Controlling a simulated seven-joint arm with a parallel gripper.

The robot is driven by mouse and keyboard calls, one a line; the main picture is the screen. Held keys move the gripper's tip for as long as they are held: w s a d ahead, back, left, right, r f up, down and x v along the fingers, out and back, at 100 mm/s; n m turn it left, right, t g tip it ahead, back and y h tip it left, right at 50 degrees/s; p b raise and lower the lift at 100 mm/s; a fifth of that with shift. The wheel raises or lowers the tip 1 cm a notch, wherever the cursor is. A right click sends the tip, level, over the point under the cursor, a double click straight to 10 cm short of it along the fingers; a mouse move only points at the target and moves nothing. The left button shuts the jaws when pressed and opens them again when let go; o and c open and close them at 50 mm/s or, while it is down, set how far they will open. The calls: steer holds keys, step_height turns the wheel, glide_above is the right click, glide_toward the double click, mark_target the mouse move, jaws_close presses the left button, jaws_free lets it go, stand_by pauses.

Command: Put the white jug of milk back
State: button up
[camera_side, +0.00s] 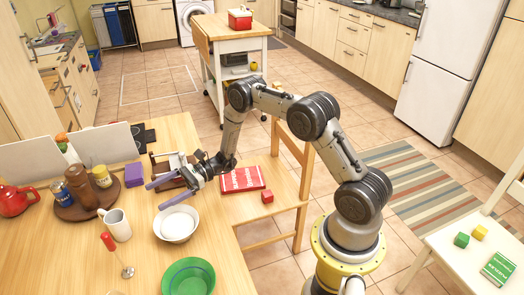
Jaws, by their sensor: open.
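A white jug-like vessel with a handle (118,226) stands upright on the wooden table at the left. I cannot see whether it holds milk. My gripper (166,194) is open and empty, with its two purple-grey fingers pointing left. It is above the table, just behind a white bowl (176,226) in this view, and to the right of and beyond the jug. The jug is apart from the fingers. A fridge (437,65) stands shut at the far right of the room.
A round wooden tray (66,212) holds a brown vessel, a yellow jar and a blue can. A red teapot (14,201), purple box (134,174), red-handled whisk (117,255) and green bowl (188,279) are nearby. A red book (242,180) and red cube (267,197) lie right.

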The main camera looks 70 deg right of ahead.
steer(key=s+a+r+n+g+h, duration=0.35)
steer(key=s+r+n, duration=0.25)
steer(key=s+r, duration=0.25)
steer(key=s+a+r+n+g+h, duration=0.2)
steer(key=s+r+n+g, duration=0.4)
steer(key=r, duration=0.4)
steer(key=s+d+r+n+t+h, duration=0.2)
steer(key=s+d+n+h, duration=0.3)
steer(key=s, duration=0.5)
steer(key=s+d+r+n+t+h, duration=0.3)
steer(key=s+d+n+t+h, duration=0.1)
steer(key=s, duration=0.6)
steer(key=shift+d+r+n+t+h, duration=0.35)
steer(key=shift+n+t+h, duration=0.25)
steer(key=shift+n, duration=0.2)
